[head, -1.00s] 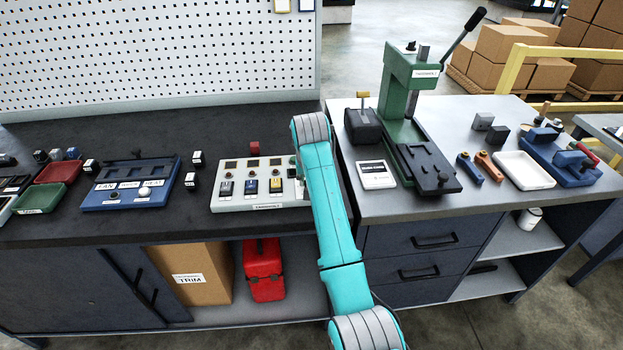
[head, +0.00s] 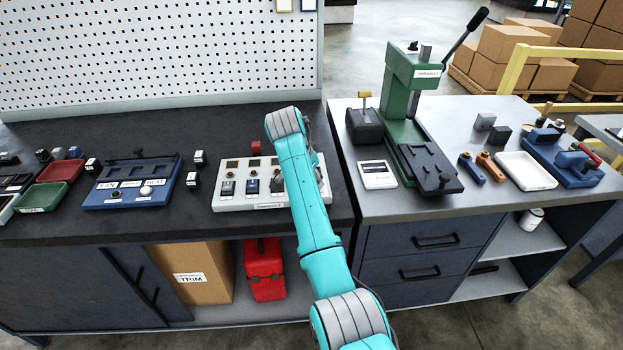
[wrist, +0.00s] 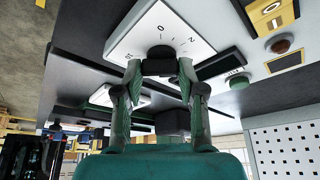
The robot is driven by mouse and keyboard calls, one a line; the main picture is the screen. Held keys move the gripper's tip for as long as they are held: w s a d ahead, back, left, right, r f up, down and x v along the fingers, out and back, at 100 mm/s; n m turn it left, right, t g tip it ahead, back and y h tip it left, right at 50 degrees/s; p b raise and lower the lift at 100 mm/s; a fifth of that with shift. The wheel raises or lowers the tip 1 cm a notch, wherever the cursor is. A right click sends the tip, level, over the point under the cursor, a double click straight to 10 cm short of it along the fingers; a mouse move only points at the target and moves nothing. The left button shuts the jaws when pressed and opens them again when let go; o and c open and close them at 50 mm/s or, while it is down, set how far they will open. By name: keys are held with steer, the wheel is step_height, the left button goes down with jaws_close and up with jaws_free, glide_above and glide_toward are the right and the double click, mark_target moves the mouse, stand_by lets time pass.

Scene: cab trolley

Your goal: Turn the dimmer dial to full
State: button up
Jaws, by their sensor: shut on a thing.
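The dial is a black round knob (wrist: 160,52) on a white plate (wrist: 185,27) with a printed number scale in the wrist view.
In the wrist view, a green button (wrist: 238,82), a reddish button (wrist: 281,45) and a yellow switch (wrist: 271,16) lie right of the dial. In the head view, a blue panel (head: 113,201) stands left and a green press (head: 398,95) right.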

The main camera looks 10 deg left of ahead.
stand_by(0.4)
steer(key=o, duration=1.1)
steer(key=shift+o, duration=0.2)
steer(key=v, duration=1.2)
steer(key=shift+s+a, duration=0.1)
